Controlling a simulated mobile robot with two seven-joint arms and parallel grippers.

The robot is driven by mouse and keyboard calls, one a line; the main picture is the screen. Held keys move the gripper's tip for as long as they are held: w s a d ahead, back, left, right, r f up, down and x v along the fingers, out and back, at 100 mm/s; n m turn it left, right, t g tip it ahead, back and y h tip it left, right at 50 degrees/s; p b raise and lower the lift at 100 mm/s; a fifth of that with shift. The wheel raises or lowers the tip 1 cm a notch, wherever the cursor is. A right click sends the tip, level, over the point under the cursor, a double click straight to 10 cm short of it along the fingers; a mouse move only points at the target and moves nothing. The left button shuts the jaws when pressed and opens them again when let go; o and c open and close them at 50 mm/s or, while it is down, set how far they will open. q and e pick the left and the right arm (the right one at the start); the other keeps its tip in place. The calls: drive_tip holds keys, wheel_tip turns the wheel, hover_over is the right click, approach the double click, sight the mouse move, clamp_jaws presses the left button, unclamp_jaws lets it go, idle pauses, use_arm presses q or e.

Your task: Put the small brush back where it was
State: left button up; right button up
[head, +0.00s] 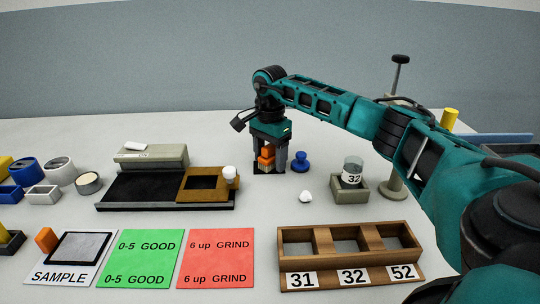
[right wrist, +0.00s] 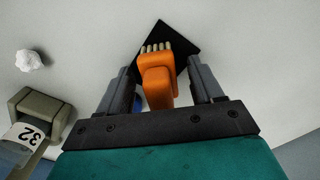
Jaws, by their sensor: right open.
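The small brush (right wrist: 157,78) has an orange handle and pale bristles. In the right wrist view it is between the two fingers of my right gripper (right wrist: 165,85), over a black square mat (right wrist: 180,38). In the head view the orange of the brush (head: 266,156) shows between the fingers of my right gripper (head: 268,165), which points down at the back of the table. The gripper is open, with a gap visible beside the brush. Whether the brush touches the mat is hard to tell. My left gripper is not in view.
A blue knobbed object (head: 300,162) stands just right of the gripper. A jar labelled 32 (head: 352,170) sits in a grey holder (head: 350,189). A white tuft (head: 305,197) lies in front. A wooden rack (head: 350,262) and a black tray with wooden frame (head: 140,190) stand nearer.

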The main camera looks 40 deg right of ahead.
sight(270, 145)
wheel_tip(270, 145, up, 12)
drive_tip(key=shift+r+p, duration=0.15)
drive_tip(key=shift+p, duration=0.7)
